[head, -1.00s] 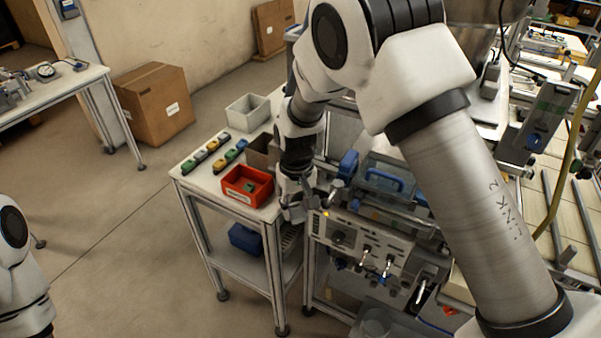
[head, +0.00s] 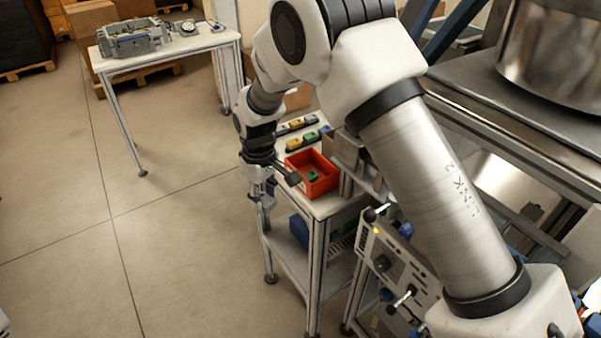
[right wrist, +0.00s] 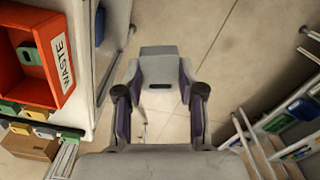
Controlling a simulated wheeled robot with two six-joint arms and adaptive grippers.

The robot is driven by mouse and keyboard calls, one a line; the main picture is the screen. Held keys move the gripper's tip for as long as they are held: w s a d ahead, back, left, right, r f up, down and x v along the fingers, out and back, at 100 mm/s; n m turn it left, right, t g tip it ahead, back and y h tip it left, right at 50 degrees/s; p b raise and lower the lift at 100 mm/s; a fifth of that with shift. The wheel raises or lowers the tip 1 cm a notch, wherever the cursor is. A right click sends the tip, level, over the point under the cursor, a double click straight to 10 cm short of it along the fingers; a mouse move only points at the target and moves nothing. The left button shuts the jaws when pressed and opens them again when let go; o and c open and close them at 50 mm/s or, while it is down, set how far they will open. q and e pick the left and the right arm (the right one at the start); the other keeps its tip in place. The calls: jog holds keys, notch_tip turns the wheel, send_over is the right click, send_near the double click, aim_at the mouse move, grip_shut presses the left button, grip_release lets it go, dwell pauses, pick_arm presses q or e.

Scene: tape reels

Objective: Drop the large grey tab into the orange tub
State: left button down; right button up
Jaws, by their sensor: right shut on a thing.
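The orange tub (head: 322,187) stands on the small white table in the head view, with a green block (head: 312,176) inside. In the right wrist view the tub (right wrist: 28,88) is at upper left, with a "WASTE" label on its wall. My right gripper (head: 264,198) is beside the tub in the head view, beyond the table edge and above the floor. It is shut on the large grey tab (right wrist: 159,68), a grey piece with a dark slot between the fingers in the right wrist view. My left gripper is not in view.
Several coloured blocks (head: 303,140) lie behind the tub on the table. A metal-topped machine with knobs (head: 395,265) stands at right. Another table (head: 160,57) with devices is at back left. The floor (head: 150,250) at left is open.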

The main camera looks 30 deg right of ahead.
jog(key=w+d+r+n+p, duration=0.2)
jog(key=w+d+r+p, duration=0.2)
jog(key=d, duration=0.3)
jog(key=w+d+r+n+p, duration=0.1)
jog(key=w+d+r+p, duration=0.35)
jog(key=d, duration=0.25)
jog(key=shift+m, duration=0.3)
jog(key=d+f, duration=0.1)
jog(key=f, duration=0.1)
jog(key=s+d+f, duration=0.1)
jog(key=f, duration=0.2)
jog(key=s+d+f+b, duration=0.1)
jog(key=d+f, duration=0.1)
jog(key=f, duration=0.1)
jog(key=shift+s+d+f, duration=0.1)
jog(key=o, duration=0.9)
jog(key=shift+c, duration=0.2)
